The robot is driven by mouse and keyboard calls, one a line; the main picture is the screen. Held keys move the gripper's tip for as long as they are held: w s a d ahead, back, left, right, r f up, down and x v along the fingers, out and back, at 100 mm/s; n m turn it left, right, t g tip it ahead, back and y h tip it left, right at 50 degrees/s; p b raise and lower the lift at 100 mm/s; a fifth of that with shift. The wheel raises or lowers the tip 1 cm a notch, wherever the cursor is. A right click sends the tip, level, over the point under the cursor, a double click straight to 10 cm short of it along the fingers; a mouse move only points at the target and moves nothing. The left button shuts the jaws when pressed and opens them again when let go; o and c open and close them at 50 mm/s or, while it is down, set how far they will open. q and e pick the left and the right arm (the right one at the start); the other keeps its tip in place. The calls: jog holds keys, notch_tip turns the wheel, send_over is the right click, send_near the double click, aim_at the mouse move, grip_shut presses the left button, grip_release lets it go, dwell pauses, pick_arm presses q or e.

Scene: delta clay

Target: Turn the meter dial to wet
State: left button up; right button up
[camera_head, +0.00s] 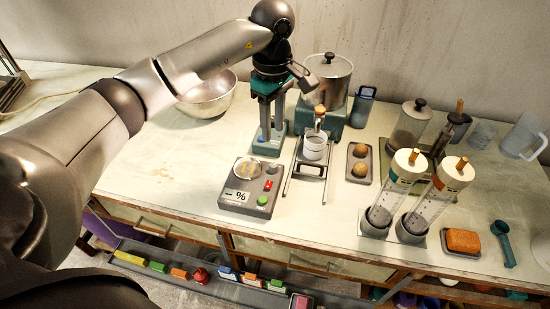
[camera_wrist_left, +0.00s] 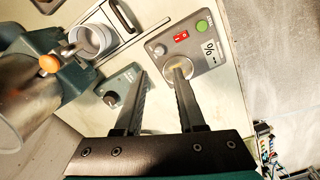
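The grey meter (camera_head: 233,197) sits on the table with a % display, a round yellowish dish (camera_head: 247,169), a grey knob (camera_head: 272,169), a red switch and a green button. In the left wrist view the meter (camera_wrist_left: 212,72) is beyond the fingertips, and its grey knob (camera_wrist_left: 160,50) shows between them. One fingertip partly covers the dish. A small teal box (camera_wrist_left: 120,84) with a dark knob lies beside the meter. My left gripper (camera_head: 271,136) points down over this box, behind the meter. Its fingers (camera_wrist_left: 161,72) are apart with nothing between them. My right gripper is not in view.
A burner stand with a pot (camera_head: 336,88) and a small cup (camera_head: 315,147) on a rack stand close to the right of my left gripper. A metal bowl (camera_head: 207,97) is behind left. Two clear cylinders stand at right. The table left of the meter is clear.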

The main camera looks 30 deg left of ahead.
aim_at(274, 165)
pick_arm(q)
notch_tip(274, 165, down, 12)
jog(key=shift+w+r, duration=0.1)
jog(key=shift+r, duration=0.1)
jog(key=shift+c, duration=0.3)
grip_shut()
